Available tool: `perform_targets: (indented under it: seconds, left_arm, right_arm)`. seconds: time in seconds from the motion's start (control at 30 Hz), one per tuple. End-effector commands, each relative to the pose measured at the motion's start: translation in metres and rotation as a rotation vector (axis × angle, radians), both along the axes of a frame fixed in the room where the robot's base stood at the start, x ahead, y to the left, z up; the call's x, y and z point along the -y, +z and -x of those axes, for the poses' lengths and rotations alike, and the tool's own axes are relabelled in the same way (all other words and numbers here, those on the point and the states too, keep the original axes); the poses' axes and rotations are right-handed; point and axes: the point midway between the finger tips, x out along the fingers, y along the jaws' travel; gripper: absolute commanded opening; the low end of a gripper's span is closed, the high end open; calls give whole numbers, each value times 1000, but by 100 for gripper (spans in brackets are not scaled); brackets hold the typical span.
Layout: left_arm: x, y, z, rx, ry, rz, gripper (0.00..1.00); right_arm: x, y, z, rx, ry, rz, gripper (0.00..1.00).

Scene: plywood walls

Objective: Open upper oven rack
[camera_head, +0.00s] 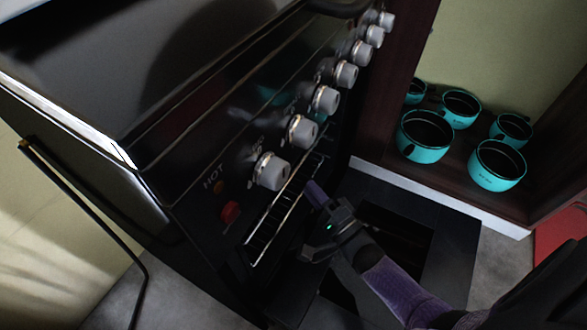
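The black oven (180,180) fills the left and middle of the view. Thin metal bars of a rack (268,228) show below its knob panel, running along the oven's front. What lies behind them is dark. My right gripper (317,192), with purple fingertips and a small green light, is at the rack's right side, very close to the bars. I cannot tell whether it touches them, nor whether its fingers are apart. My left gripper is out of view.
A row of grey knobs (302,131) and a red button (229,213) sit above the rack. A dark panel, apparently the lowered oven door (455,245), lies under my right arm. Several teal pots (497,168) stand in the wooden cabinet at right.

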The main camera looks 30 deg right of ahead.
Motion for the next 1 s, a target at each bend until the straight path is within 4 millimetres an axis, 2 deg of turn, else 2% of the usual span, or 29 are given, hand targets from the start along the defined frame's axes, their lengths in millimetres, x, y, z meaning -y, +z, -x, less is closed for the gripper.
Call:
perform_targets:
  seconds: [0.1,0.3,0.57,0.7,1.0]
  left_arm:
    - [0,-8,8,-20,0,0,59]
    - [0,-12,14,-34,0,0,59]
    - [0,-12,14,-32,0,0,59]
    - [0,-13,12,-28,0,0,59]
    - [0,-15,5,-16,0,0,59]
  right_arm:
    - [-4,1,-27,1,0,0,26]
    - [-7,7,-51,-2,-1,0,26]
    - [-7,9,-54,-2,-1,0,26]
    - [-7,9,-53,-2,-1,0,0]
    - [-7,9,-53,-2,-1,0,0]
